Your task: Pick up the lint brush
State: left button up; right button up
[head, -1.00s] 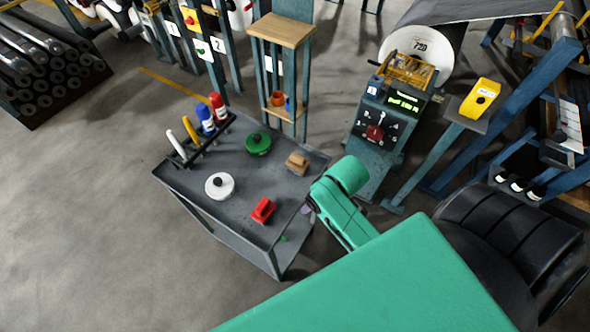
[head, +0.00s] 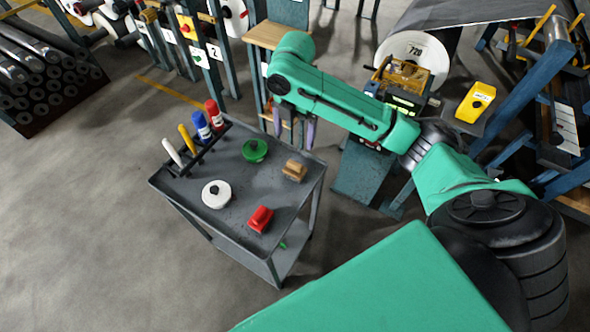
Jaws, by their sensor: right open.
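A red block-like piece with a raised grip (head: 261,219) lies near the front right edge of the grey cart's top (head: 232,168). A tan, wood-coloured block with a raised grip (head: 295,170) lies near its right corner. Either may be the lint brush; I cannot tell which at this size. My right gripper (head: 294,140) points down above the cart's far right corner, open and empty. It is beyond the tan piece in the picture and apart from both. My left gripper is not in view.
On the cart are a white disc (head: 216,194), a green disc (head: 255,150) and a dark rack (head: 200,149) with several upright coloured tools. A wooden-topped stand (head: 268,36) and a control machine (head: 362,170) stand behind. Floor left of the cart is clear.

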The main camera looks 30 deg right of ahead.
aim_at(295, 163)
notch_tip(295, 163, down, 14)
jog(key=shift+f+p, duration=0.1)
jog(key=shift+p, duration=0.85)
jog(key=c, duration=1.4)
notch_tip(295, 163, up, 20)
jog(key=shift+r+b, duration=0.1)
jog(key=shift+b, duration=0.3)
jog(key=o, duration=0.9)
jog(key=shift+c, duration=0.2)
jog(key=c, duration=0.5)
